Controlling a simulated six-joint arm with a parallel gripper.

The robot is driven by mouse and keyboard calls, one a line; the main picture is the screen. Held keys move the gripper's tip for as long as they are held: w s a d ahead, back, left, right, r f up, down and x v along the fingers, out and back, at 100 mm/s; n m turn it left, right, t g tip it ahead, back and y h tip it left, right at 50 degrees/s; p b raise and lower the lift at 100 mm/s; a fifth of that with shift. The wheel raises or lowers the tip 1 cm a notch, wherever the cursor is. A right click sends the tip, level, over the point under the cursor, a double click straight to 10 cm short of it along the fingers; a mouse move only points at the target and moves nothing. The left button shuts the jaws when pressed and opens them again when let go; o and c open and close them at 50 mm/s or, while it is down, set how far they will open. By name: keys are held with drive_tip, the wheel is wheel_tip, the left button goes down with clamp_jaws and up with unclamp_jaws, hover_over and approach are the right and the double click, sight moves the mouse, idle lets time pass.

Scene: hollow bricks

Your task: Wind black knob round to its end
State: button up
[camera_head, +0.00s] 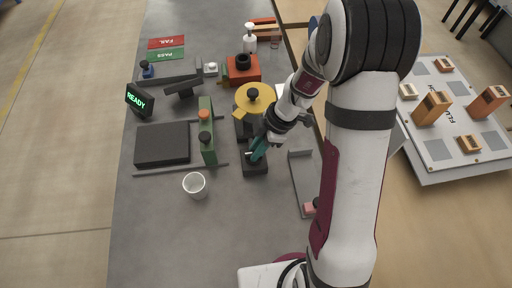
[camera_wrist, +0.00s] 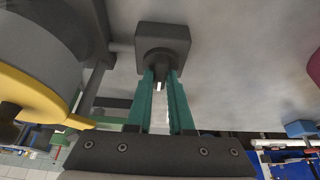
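The black knob (camera_wrist: 157,68) stands on a dark grey box (camera_wrist: 163,39) in the wrist view, with a small white mark at its near end. In the head view the dark box (camera_head: 255,167) sits on the grey bench, and my gripper mostly covers the knob. My gripper (camera_wrist: 161,76) has two teal fingers, one on each side of the knob. The fingertips sit close against it with no clear gap, so it appears shut on the knob. My gripper also shows in the head view (camera_head: 258,150), tilted down over the box.
A yellow wheel (camera_head: 246,105) with a black top stands just behind the box. A green post (camera_head: 208,145) and a white cup (camera_head: 195,185) are to the left. A grey bracket (camera_head: 301,175) is to the right. The bench front is clear.

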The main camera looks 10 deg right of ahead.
clamp_jaws()
drive_tip(key=shift+m, duration=0.4)
drive_tip(key=m+t, duration=0.1)
drive_tip(key=m, duration=0.2)
drive_tip(key=shift+s, duration=0.1)
drive_tip(key=m+t, duration=0.1)
drive_tip(key=m, duration=0.2)
drive_tip(key=shift+s+a+m+t+h, duration=0.1)
drive_tip(key=shift+m+t+h, duration=0.2)
drive_tip(key=shift+t+h, duration=0.1)
drive_tip(key=m+h, duration=0.1)
drive_tip(key=m, duration=0.2)
drive_tip(key=shift+a+t, duration=0.1)
drive_tip(key=shift+t, duration=0.3)
drive_tip(key=shift+m+t+h, duration=0.4)
drive_tip(key=shift+m+h, duration=0.1)
drive_tip(key=shift+m, duration=1.3)
drive_tip(key=o, duration=0.7)
unclamp_jaws()
